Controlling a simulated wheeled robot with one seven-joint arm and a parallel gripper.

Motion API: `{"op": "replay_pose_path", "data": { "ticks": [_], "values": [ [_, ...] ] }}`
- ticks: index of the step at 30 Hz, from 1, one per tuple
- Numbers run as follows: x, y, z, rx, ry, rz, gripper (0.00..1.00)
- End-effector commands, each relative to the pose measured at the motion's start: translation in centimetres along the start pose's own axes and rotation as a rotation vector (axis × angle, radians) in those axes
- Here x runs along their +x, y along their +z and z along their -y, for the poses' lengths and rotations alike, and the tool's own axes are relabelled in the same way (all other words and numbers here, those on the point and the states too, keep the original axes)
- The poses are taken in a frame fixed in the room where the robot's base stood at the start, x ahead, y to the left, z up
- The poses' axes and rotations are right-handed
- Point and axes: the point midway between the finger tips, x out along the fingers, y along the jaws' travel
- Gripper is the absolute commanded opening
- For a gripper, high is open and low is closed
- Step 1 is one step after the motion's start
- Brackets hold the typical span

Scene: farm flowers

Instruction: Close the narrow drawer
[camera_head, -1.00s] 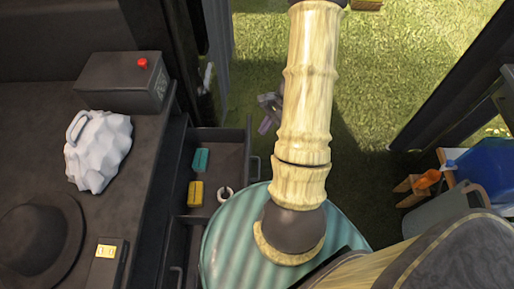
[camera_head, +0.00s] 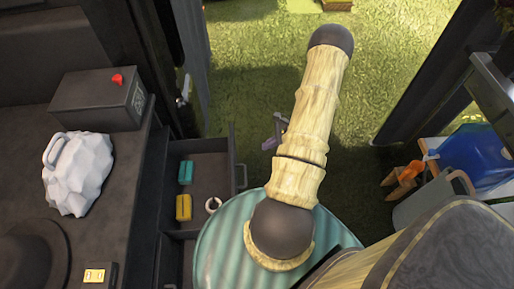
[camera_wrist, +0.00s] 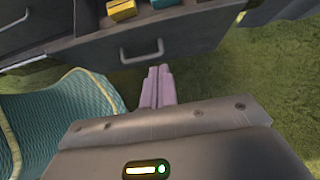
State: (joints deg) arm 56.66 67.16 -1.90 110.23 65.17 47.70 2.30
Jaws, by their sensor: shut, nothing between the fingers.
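An open dark grey drawer (camera_head: 210,183) sticks out to the right from the dark cabinet in the head view. It holds a teal block, a yellow block and a white ring-shaped item. Its front and handle (camera_wrist: 142,52) show in the wrist view. A second dark drawer (camera_head: 183,262) shows partly below it in the head view; I cannot tell which is the narrow one. My gripper (camera_head: 272,141) has pinkish-purple fingers and is beyond the drawer's front, over the grass. In the wrist view my gripper (camera_wrist: 158,84) is shut and empty, just outside the drawer front near the handle.
The cabinet top holds a white faceted jug (camera_head: 78,172), a dark box with a red button (camera_head: 98,98) and a dark hat (camera_head: 30,262). A blue bin (camera_head: 480,158) and a grey watering can (camera_head: 425,200) stand at right. Grass (camera_head: 240,100) lies open ahead.

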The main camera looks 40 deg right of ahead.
Motion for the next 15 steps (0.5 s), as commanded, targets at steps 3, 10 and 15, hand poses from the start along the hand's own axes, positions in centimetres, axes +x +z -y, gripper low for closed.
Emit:
{"op": "replay_pose_path", "data": {
  "ticks": [3,10,15],
  "values": [
    [1.7,-0.1,-0.1,0.0,0.004,0.001,0.0],
    [5.8,-0.1,-0.1,0.0,0.004,0.001,0.0],
    [8.8,0.0,-0.1,-0.001,0.005,0.001,0.0]
  ]
}}
